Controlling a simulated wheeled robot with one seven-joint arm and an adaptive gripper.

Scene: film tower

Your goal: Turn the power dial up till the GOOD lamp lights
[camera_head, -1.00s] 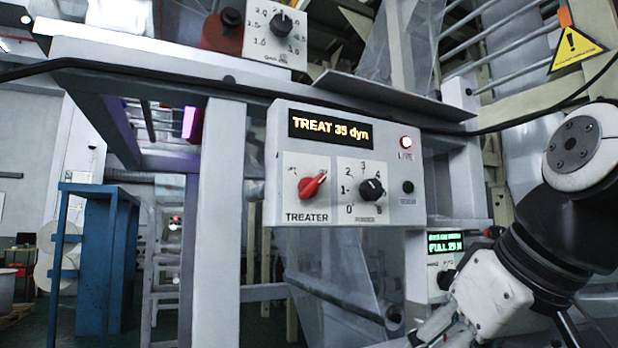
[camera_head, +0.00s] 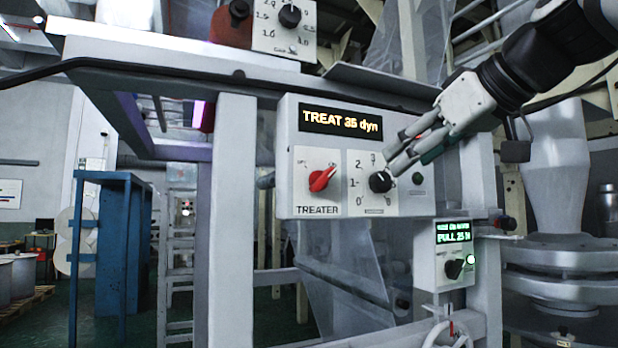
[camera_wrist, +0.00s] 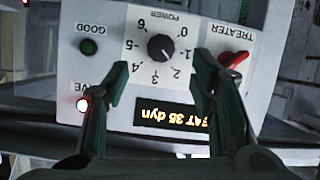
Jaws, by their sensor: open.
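The power dial (camera_head: 380,181) is a black knob on a white scale on the grey treater box (camera_head: 292,196). In the wrist view the dial (camera_wrist: 161,47) appears upside down, its pale mark seemingly towards 2. The GOOD lamp (camera_wrist: 88,46) is dark green and unlit; it also shows in the head view (camera_head: 418,178). The display (camera_head: 340,122) reads TREAT 35 dyn. My gripper (camera_head: 397,152) is open, its fingertips close in front of the dial. In the wrist view my gripper (camera_wrist: 161,75) has its fingers spread either side of the dial's lower area; contact cannot be told.
The red TREATER switch (camera_head: 322,179) sits left of the dial. A gap dial panel (camera_head: 283,28) stands above, a PULL box (camera_head: 440,262) below right. A black cable runs along the beam.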

